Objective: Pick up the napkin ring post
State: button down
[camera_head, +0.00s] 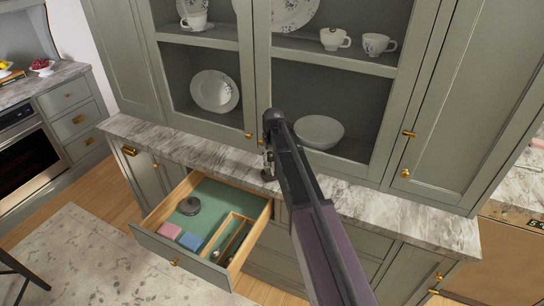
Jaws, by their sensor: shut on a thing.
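My gripper (267,160) hangs at the end of my dark arm, over the marble counter behind the open drawer. It is shut on a small dark thing with a wide foot (268,176), which I take to be the napkin ring post. The post is small and partly hidden by my gripper and arm. I cannot tell whether its foot touches the counter.
The open drawer (150,243) has a green lining and holds a dark round object (188,206), a pink block (170,231), a blue block (189,241) and a wooden divider box (226,236). Cabinet shelves with a white bowl (319,131) stand behind the counter (345,197).

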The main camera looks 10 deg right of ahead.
jog(key=shift+r+p, duration=0.65)
jog(key=shift+r, duration=0.2)
jog(key=s+d+r+p, duration=0.1)
jog(key=s, duration=1.5)
jog(key=shift+d, duration=0.35)
jog(key=shift+w, duration=0.1)
